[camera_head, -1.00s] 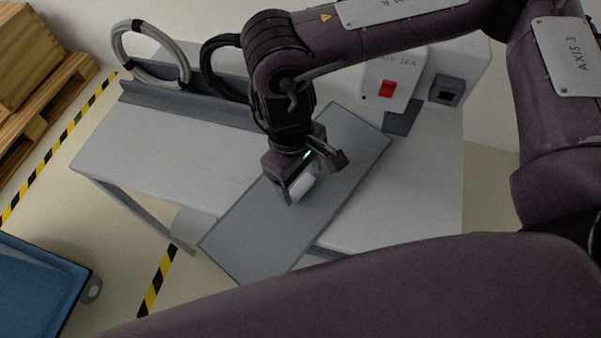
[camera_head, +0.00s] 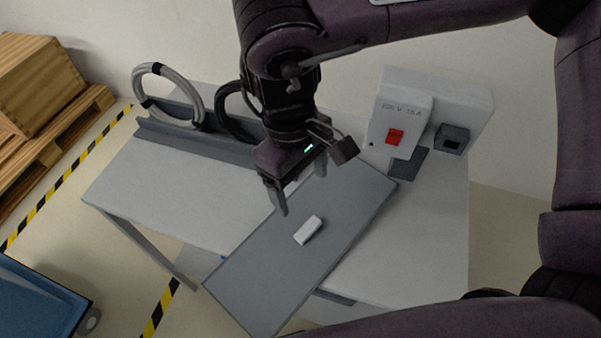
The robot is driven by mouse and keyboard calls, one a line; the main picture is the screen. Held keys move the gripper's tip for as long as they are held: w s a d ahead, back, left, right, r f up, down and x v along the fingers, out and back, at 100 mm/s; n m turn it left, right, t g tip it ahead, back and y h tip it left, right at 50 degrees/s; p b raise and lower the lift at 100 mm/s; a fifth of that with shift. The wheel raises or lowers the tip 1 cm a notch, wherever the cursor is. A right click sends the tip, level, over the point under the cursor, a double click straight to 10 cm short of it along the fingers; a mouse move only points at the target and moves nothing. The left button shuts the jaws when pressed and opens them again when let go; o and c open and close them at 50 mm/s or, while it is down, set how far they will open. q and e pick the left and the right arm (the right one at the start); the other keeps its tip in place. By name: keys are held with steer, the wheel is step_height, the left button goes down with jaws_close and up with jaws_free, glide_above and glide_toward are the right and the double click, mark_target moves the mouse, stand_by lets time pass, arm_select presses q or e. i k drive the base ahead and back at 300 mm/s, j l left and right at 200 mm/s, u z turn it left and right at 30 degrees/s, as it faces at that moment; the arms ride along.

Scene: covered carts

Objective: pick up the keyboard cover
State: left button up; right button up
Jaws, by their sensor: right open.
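The keyboard cover (camera_head: 270,262) is a flat grey rectangular panel lying diagonally across a white table. Its near end sticks out past the table's front edge. A small white block-shaped handle (camera_head: 308,230) sits on top near its middle. My right gripper (camera_head: 302,188) is open and empty just behind and above the handle, fingers pointing down. The handle is clear of both fingers. The gripper hides part of the cover's far end. My left gripper is not in view.
The white table (camera_head: 165,185) has a grey ledge with a grey cable coil (camera_head: 137,88) and a black coil (camera_head: 222,112) at the back. A box with a red switch (camera_head: 394,137) stands at back right. A blue cart (camera_head: 35,300) and wooden crates (camera_head: 40,85) are at left.

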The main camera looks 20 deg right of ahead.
mark_target(268, 279)
steer(key=k+j, duration=1.25)
